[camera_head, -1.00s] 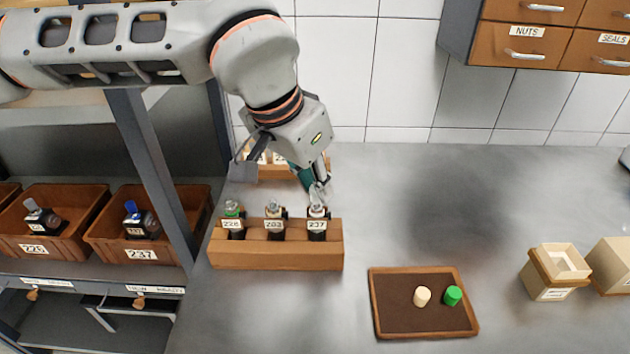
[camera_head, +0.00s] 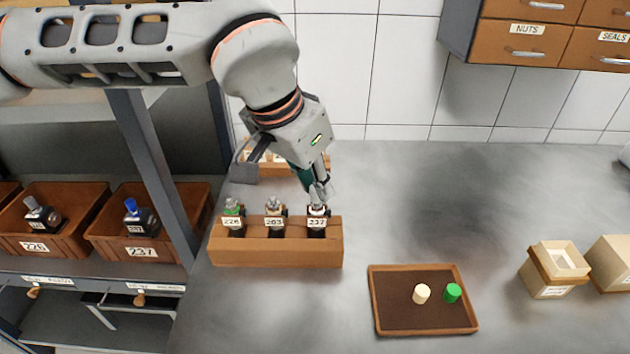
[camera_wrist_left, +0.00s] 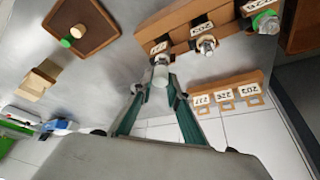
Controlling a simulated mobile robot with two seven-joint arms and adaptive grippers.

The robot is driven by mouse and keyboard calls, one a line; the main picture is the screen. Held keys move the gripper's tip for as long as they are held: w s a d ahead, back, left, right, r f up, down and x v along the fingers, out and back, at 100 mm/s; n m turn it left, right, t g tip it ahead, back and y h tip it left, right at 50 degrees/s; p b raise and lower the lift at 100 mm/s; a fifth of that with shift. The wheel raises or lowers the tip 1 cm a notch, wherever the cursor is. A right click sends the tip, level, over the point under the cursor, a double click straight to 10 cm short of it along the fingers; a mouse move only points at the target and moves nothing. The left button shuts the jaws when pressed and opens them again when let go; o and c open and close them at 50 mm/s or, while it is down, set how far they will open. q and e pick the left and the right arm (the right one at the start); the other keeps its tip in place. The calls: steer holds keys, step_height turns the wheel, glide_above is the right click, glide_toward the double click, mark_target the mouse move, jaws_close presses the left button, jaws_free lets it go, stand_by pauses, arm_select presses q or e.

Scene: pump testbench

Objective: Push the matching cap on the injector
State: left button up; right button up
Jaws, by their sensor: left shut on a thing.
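The injector labelled 237 (camera_head: 317,224) stands upright in the right slot of the brown wooden rack (camera_head: 276,256). My left gripper (camera_head: 319,197) points down right above it. In the left wrist view my left gripper (camera_wrist_left: 159,89) is shut on a pale cap (camera_wrist_left: 159,78), which is in line with the top of injector 237 (camera_wrist_left: 163,60). I cannot tell whether the cap touches or is seated. My right gripper is not in view.
A brown-rimmed tray (camera_head: 385,327) at the front holds a cream cap (camera_head: 421,294) and a green cap (camera_head: 453,293). Another wooden rack (camera_head: 272,170) stands behind. Cream boxes (camera_head: 548,284) are at the right. Bins (camera_head: 150,253) are at the left. The bench middle is clear.

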arm_select(q)
steer(key=shift+f, duration=0.2)
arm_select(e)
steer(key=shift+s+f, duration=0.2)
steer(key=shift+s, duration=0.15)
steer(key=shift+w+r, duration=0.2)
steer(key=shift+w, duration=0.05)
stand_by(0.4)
arm_select(q)
steer(key=shift+f, duration=0.1)
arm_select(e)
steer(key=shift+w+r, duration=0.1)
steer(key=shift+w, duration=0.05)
arm_select(q)
steer(key=shift+f, duration=0.1)
steer(key=o, duration=0.6)
steer(key=shift+o, duration=0.9)
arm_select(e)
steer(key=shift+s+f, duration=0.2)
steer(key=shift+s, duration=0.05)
arm_select(q)
steer(key=o, duration=0.9)
steer(key=shift+c, duration=0.2)
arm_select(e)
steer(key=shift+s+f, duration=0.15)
